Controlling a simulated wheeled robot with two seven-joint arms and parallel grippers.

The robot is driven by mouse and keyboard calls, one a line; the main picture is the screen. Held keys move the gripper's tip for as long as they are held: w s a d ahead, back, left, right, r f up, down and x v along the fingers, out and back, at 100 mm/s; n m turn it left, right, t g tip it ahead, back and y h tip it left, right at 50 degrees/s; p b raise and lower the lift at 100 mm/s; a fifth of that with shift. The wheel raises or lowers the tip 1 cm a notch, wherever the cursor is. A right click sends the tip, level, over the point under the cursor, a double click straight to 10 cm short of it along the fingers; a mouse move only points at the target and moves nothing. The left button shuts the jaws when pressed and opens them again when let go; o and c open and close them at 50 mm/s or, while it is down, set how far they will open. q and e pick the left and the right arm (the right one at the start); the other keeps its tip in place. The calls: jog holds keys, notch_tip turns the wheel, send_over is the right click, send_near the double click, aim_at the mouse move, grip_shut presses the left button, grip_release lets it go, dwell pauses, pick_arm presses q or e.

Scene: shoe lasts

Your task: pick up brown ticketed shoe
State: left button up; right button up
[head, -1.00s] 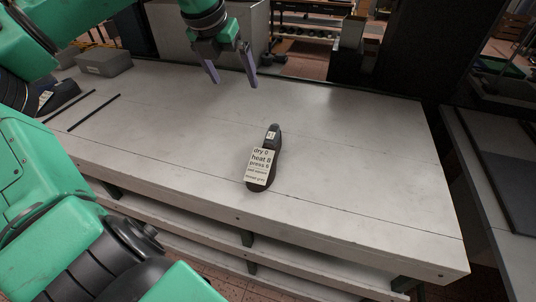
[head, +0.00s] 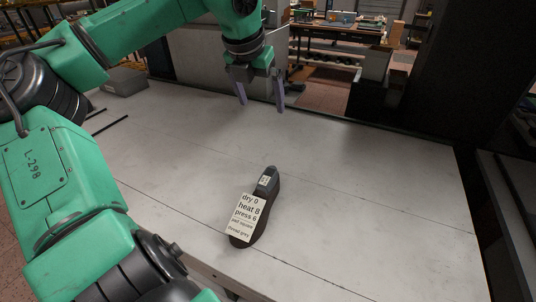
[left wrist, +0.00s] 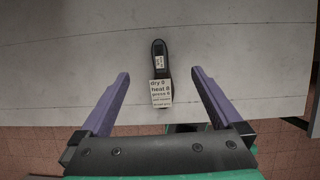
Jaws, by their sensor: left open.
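The brown ticketed shoe (head: 262,222) is a dark shoe last lying on the grey table, with a white ticket (head: 242,215) reading "dry 0, heat 8, press 6" on its lower part and a small label near its upper end. My left gripper (head: 262,107) is open and empty, above the table and beyond the shoe in the head view. In the left wrist view the shoe (left wrist: 158,62) shows ahead of and between the two purple fingers of the gripper (left wrist: 159,80), apart from both. My right gripper is not in view.
The grey table (head: 370,215) is largely clear around the shoe. A grey box (head: 124,81) and dark strips (head: 110,127) lie at its left. A large grey cabinet (head: 195,62) and dark panels stand behind the table.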

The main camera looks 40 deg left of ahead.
pick_arm(q)
notch_tip(320, 180, down, 5)
jog(key=s+b, duration=0.2)
jog(key=b, duration=1.7)
send_near(266, 186)
jog(key=a, duration=0.1)
jog(key=p+x, duration=0.1)
jog(key=x, duration=0.6)
jog(key=p+x, duration=0.1)
jog(key=x, duration=0.6)
jog(key=shift+w+a+f+p, duration=0.1)
jog(key=shift+w+a+p, duration=0.2)
jog(key=shift+w+p, duration=0.05)
grip_shut()
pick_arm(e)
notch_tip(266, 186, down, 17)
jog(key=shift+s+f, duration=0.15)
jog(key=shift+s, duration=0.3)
